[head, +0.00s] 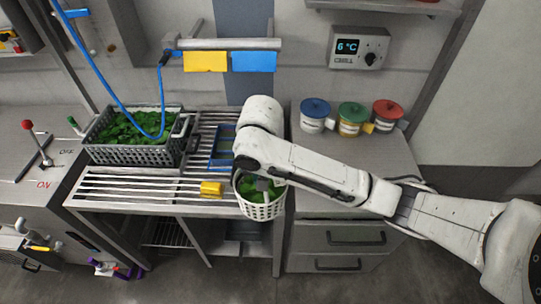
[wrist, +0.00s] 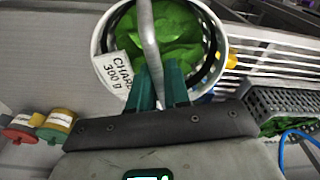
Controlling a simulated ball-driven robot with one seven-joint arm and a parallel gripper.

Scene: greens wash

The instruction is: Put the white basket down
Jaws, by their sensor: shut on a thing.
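The white basket (head: 262,210), full of green leaves, hangs at the front right end of the slatted metal rack (head: 120,188). I cannot tell whether its base touches anything. In the wrist view the basket's round rim (wrist: 222,50) and a label (wrist: 117,70) reading "300 g" show. My gripper (wrist: 160,85) has green fingers shut on the basket's curved handle (wrist: 148,35). In the head view my arm hides most of the gripper and part of the basket.
A grey crate of greens (head: 130,155) stands on the rack's left, under a blue hose (head: 110,88). A blue frame (head: 222,147) and a yellow block (head: 210,188) are near the basket. Blue, green and red lidded jars (head: 350,118) stand on the right counter (head: 385,165).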

